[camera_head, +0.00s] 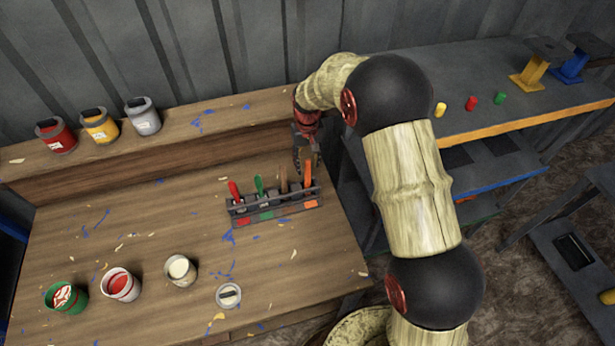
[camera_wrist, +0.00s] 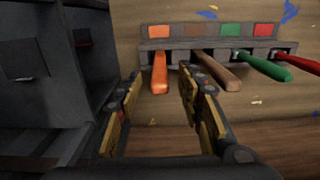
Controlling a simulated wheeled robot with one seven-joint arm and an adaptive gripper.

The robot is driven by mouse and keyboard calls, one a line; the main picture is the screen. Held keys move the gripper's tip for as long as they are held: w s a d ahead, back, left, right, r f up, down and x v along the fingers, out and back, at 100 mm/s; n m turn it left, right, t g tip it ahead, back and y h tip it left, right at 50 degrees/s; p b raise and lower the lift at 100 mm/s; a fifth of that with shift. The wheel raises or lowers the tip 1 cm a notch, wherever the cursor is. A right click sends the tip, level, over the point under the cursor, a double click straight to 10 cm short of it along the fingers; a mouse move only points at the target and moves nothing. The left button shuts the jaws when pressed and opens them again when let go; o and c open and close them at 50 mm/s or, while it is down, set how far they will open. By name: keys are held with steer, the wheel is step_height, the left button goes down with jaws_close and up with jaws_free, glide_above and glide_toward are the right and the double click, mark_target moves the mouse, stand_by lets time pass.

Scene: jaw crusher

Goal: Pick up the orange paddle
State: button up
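The orange paddle (camera_head: 307,173) stands in the right end slot of a dark rack (camera_head: 273,214) on the wooden bench. My gripper (camera_head: 306,156) is at the paddle's handle end in the head view. In the wrist view my gripper (camera_wrist: 161,85) has its two fingers spread apart, with the orange handle between their tips in the picture. I cannot tell whether either finger touches it.
Brown (camera_wrist: 216,77), green (camera_wrist: 262,66) and red (camera_wrist: 297,59) paddles stand in the same rack, the brown one close beside a finger. Open paint cans (camera_head: 120,285) stand at the bench front. A dark shelf unit (camera_wrist: 50,70) is left in the wrist view.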

steer(key=shift+w+f, duration=0.1)
steer(key=shift+f, duration=0.7)
jaws_close()
